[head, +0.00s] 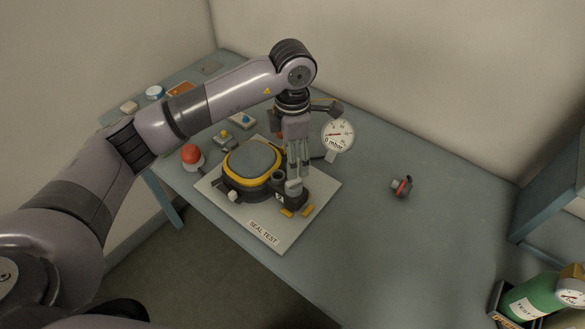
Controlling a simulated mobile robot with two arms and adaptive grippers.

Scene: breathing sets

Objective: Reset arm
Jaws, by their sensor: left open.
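My left arm comes in from the left and reaches over the table. Its gripper (299,170) points down, open, above the right part of the seal test board (283,234), close to a dark fitting (291,195) with a light top. I cannot tell whether the fingers touch the fitting. A round grey pad with a yellow rim (252,161) sits on the board, left of the gripper. My right gripper is not in view.
A dial gauge (338,134) stands behind the gripper. A red-domed lamp or button (191,156) is left of the board. A small dark and red part (401,187) lies on the right. A green cylinder (531,297) is lower right. The table's (390,255) right front is clear.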

